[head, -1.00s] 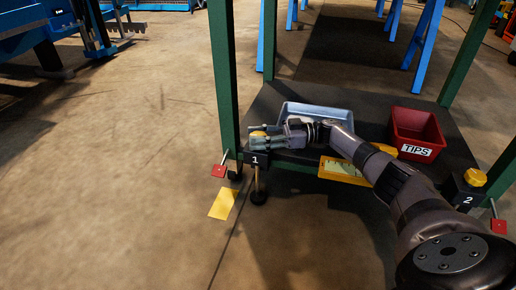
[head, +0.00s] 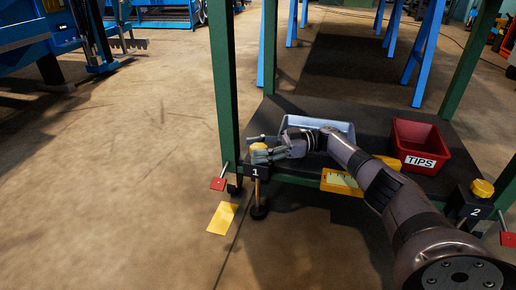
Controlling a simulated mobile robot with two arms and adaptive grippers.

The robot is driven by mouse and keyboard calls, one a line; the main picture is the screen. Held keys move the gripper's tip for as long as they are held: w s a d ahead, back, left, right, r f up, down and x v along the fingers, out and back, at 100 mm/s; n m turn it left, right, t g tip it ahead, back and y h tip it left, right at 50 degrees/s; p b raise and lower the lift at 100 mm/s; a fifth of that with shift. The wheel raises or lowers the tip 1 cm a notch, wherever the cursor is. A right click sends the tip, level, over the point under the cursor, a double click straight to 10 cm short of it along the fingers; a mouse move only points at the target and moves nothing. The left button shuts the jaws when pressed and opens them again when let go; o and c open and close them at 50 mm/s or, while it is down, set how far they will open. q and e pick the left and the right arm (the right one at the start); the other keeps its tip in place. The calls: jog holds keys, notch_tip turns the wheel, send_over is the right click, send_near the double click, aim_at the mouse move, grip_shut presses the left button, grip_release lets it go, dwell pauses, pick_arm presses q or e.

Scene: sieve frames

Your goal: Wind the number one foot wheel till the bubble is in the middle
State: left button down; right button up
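The number one foot wheel (head: 259,146) is a yellow knob on a black block marked 1 (head: 256,172), at the stand's near left corner. My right gripper (head: 260,149) reaches it from the right, with grey fingers on its far and near sides. The fingers partly hide the wheel, and I cannot tell whether they press on it. The yellow level (head: 342,183), with a pale green window, is on the stand's front edge, partly behind my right arm. Its bubble is too small to make out. My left gripper is out of view.
A blue-grey tray (head: 345,126) and a red TIPS bin (head: 420,148) sit on the black shelf (head: 375,112). Another yellow foot wheel (head: 482,188) is at block 2. Green posts (head: 224,90) rise at the corners. Open floor lies left, with a yellow sheet (head: 222,218).

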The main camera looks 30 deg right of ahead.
aim_at(258, 147)
jog(key=shift+o, duration=0.9)
notch_tip(258, 147, up, 10)
jog(key=shift+d, duration=0.1)
